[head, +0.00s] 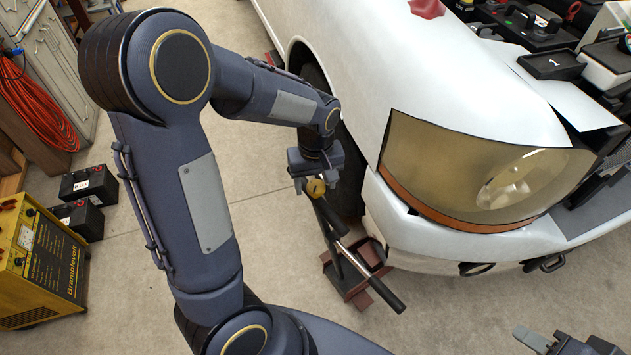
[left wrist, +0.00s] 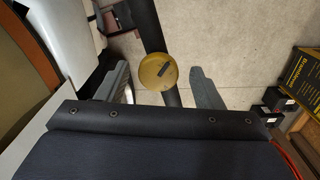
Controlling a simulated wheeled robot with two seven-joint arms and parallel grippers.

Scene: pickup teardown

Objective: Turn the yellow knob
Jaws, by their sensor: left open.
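The yellow knob (head: 316,187) is a small round knob on the dark post of a floor jack beside the truck's front wheel. In the left wrist view the knob (left wrist: 157,71) is a brass-yellow disc with a dark slot mark, between the two fingers. My left gripper (head: 312,180) is open at the knob, one finger on each side, with gaps visible in the wrist view (left wrist: 160,85). In the head view the gripper body partly hides the jack's top. My right gripper (head: 548,340) shows only in part at the bottom right edge, away from the jack.
The red-brown jack base (head: 350,290) and its dark handle (head: 385,292) stand on the concrete floor. The white truck's bumper and headlight (head: 480,180) are close on the right. A yellow charger (head: 35,265) and black batteries (head: 90,185) are at left. Floor between them is clear.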

